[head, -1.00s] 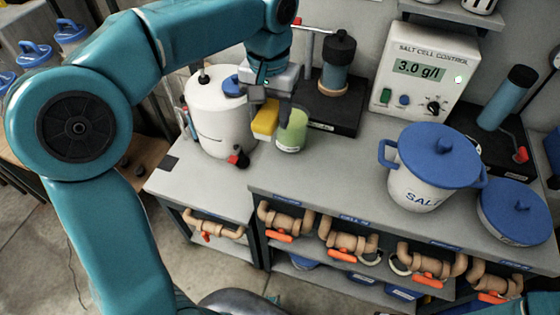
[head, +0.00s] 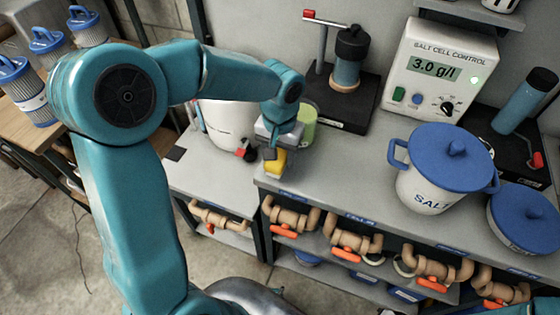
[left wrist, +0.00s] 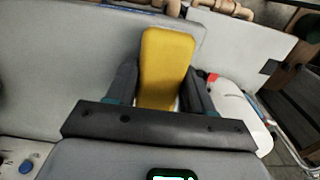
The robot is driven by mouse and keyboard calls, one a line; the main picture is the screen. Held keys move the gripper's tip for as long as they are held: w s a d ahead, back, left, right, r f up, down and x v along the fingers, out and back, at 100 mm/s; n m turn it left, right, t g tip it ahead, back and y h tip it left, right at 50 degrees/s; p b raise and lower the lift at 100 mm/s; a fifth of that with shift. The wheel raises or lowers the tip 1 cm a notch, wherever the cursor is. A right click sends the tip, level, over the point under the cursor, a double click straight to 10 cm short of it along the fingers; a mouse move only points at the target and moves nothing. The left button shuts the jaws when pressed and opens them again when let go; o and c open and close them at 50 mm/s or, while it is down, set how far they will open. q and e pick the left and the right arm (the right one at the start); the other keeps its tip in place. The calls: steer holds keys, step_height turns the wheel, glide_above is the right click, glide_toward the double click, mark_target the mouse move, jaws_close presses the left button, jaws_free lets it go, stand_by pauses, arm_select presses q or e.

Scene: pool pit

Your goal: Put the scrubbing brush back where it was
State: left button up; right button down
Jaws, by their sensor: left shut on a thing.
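The scrubbing brush shows as a yellow block (head: 277,162) below my left gripper (head: 272,150) in the head view. In the left wrist view the yellow brush (left wrist: 167,60) stands out between the two dark fingers of my left gripper (left wrist: 162,92), which is shut on it. It is over the grey bench (head: 340,175), near the bench's front left part. I cannot tell whether the brush touches the bench top. Its bristles are not clearly visible. My right gripper is not in view.
A white jug (head: 228,122) and a green container (head: 307,125) stand behind my left gripper, partly hidden. A dark square (head: 176,154) lies on the left bench section. A white salt pot (head: 420,188) stands to the right. Bench between brush and pot is clear.

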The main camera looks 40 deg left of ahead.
mark_target(280, 163)
arm_select(q)
step_height(280, 163, down, 3)
steer(key=shift+r, duration=0.1)
steer(key=shift+w+f, duration=0.1)
steer(key=shift+f, duration=0.35)
steer(key=shift+r, duration=0.1)
steer(key=o, duration=1)
steer(key=shift+f, duration=0.2)
steer(key=shift+r, duration=0.15)
